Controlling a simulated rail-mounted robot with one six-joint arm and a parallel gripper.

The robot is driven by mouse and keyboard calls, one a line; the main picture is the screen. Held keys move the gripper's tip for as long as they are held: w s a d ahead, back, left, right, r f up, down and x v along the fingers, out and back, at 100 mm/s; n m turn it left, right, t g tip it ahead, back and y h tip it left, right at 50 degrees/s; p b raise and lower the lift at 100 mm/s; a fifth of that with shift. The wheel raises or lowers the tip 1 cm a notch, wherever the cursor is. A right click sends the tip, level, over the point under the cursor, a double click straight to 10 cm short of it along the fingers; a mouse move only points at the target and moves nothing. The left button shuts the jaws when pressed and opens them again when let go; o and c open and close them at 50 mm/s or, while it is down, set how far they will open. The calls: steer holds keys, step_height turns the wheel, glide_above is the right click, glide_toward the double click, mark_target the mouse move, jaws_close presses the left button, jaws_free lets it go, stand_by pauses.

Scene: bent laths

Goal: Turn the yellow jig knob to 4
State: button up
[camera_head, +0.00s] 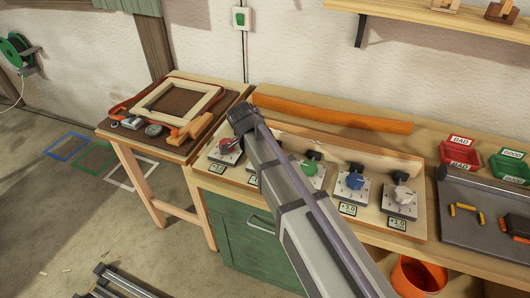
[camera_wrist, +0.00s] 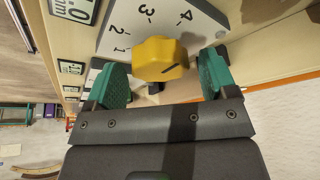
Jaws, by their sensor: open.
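The yellow jig knob (camera_wrist: 160,60) shows in the wrist view on a white dial plate (camera_wrist: 120,25) marked 1, 2, 3 and 4. A dark pointer line runs across the knob's face towards its right side; I cannot tell exactly which mark it meets. My gripper (camera_wrist: 163,74) is open, with one green finger on each side of the knob. A gap shows between each finger and the knob. In the head view my arm covers the yellow knob and the fingers.
In the head view a red knob (camera_head: 228,144) is left of my arm. Green (camera_head: 309,168), blue (camera_head: 355,181) and white (camera_head: 402,194) knobs are to the right. Red (camera_head: 460,153) and green (camera_head: 512,165) bins stand at right.

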steer(key=p+v, duration=1)
steer(key=shift+a+r, duration=0.15)
steer(key=shift+r, duration=0.2)
steer(key=shift+s, duration=0.1)
steer(key=s+d+f+n+g+y, duration=0.1)
steer(key=s+d+n+y, duration=0.3)
steer(key=s+d+n, duration=1)
steer(key=d, duration=0.3)
steer(key=shift+s, duration=0.25)
